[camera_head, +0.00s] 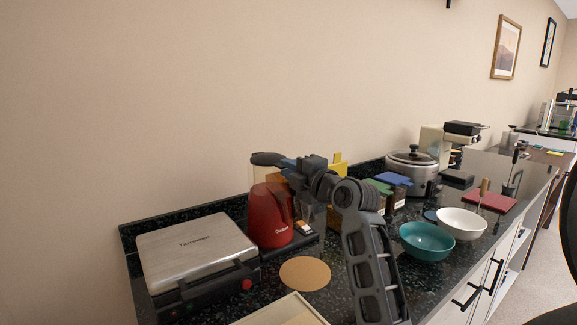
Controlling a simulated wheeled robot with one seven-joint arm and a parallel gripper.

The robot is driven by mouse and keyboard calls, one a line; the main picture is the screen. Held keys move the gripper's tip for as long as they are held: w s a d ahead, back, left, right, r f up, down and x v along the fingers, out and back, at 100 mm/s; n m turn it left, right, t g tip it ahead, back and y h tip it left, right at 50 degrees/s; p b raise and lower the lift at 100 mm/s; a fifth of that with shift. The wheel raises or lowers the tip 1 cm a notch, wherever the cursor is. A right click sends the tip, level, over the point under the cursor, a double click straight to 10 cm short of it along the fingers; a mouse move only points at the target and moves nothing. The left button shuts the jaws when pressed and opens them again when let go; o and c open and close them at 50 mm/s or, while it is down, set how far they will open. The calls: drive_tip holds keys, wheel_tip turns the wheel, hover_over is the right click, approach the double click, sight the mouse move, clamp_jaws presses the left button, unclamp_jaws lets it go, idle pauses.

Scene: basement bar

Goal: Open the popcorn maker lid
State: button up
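The popcorn maker (268,218) is a red rounded appliance with pale lettering. It stands upright on the dark counter, right of a silver-lidded appliance. Its upper part (264,181) looks amber and see-through, with a dark cap (266,158) on top. The lid looks closed, but my arm covers part of its right side. My gripper (289,172) is dark and is at the height of the upper part, close to its right side. I cannot tell whether it touches the lid. The fingers are small and overlap the popcorn maker, so their opening is unclear.
A silver-lidded appliance (195,245) stands at left. A round tan mat (305,273) lies in front of the popcorn maker. A teal bowl (427,242), white bowl (461,223) and a steel cooker (413,170) stand to the right. The wall is close behind.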

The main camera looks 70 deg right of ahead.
drive_tip(key=shift+w+d, duration=0.15)
drive_tip(key=shift+w, duration=0.05)
clamp_jaws()
idle(1.4)
